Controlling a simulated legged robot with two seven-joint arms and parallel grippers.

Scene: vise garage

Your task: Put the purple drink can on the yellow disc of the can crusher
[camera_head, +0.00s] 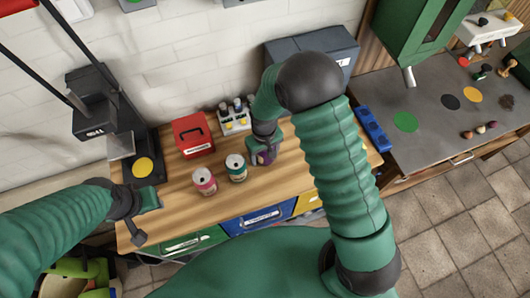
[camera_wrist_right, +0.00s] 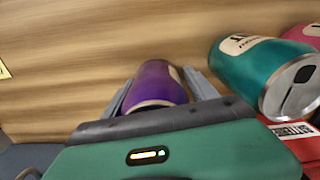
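The purple can (camera_wrist_right: 158,84) stands between the two fingers of my right gripper (camera_wrist_right: 160,92) in the right wrist view, with narrow gaps at its sides. In the head view the purple can (camera_head: 266,157) is mostly hidden by my right gripper (camera_head: 262,150) on the wooden bench. The yellow disc (camera_head: 143,167) lies bare on the black base of the can crusher (camera_head: 118,130) at the left. My left gripper (camera_head: 146,215) is open and empty near the bench's front left, below the crusher.
A red can (camera_head: 204,182) and a teal can (camera_head: 236,168) stand between the crusher and the purple can. Behind them are a red toolbox (camera_head: 192,135) and a white rack of small bottles (camera_head: 235,120). A blue block (camera_head: 373,128) lies right of my right arm.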

